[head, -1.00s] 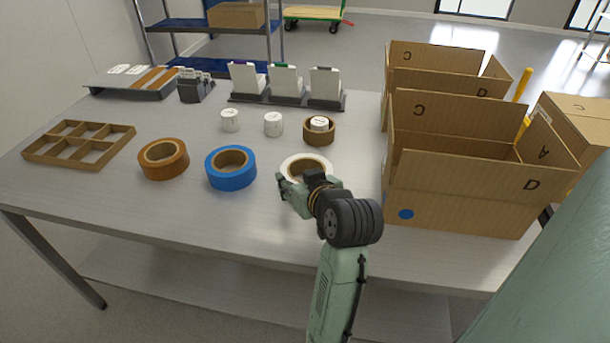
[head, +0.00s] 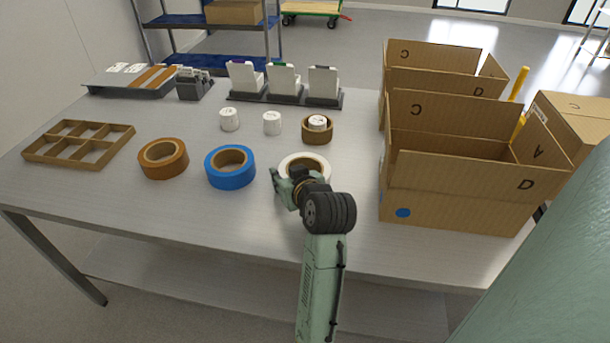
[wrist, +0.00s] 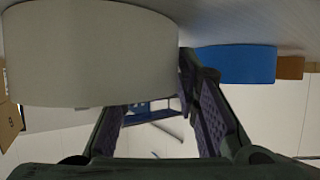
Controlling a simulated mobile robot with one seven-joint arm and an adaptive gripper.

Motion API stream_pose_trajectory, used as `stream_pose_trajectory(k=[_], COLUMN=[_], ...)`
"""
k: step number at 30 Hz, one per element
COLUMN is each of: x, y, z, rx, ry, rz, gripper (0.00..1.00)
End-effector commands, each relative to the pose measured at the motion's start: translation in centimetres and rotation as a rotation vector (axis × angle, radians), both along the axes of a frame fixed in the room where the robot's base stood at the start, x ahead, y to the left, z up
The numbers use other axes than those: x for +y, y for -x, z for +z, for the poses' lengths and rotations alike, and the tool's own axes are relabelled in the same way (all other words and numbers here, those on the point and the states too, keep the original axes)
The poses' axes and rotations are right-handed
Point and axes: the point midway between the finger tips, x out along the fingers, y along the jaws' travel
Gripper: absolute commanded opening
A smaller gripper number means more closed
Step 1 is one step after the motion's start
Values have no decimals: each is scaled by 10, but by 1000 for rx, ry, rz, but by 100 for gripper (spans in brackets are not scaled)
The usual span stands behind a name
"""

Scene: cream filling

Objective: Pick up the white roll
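The white roll (head: 325,170) lies flat on the table, to the right of the blue roll (head: 230,180). My gripper (head: 281,182) is low at its near left side and covers part of it in the head view. In the wrist view the white roll (wrist: 90,55) fills the upper left, very close. My gripper (wrist: 158,95) is open there. One finger shows just right of the roll's edge; the other finger's tip is hidden behind the roll. I cannot tell whether either finger touches it. The blue roll also shows in the wrist view (wrist: 237,64).
An orange-brown roll (head: 163,172) and a divided tray (head: 78,121) stand at left. Small white cylinders (head: 229,119) and a brown roll (head: 317,139) stand behind. Open cardboard boxes (head: 455,207) block the right side. The table's front strip is clear.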

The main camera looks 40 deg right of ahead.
Motion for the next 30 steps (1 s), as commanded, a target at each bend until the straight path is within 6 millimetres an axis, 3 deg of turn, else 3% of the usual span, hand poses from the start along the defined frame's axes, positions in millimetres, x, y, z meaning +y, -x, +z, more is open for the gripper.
stream_pose_trajectory(k=[12,30], x=[0,0], y=[0,-1], z=[0,10], rx=[0,-3], ry=[0,4], rz=[1,1], gripper=[0,0])
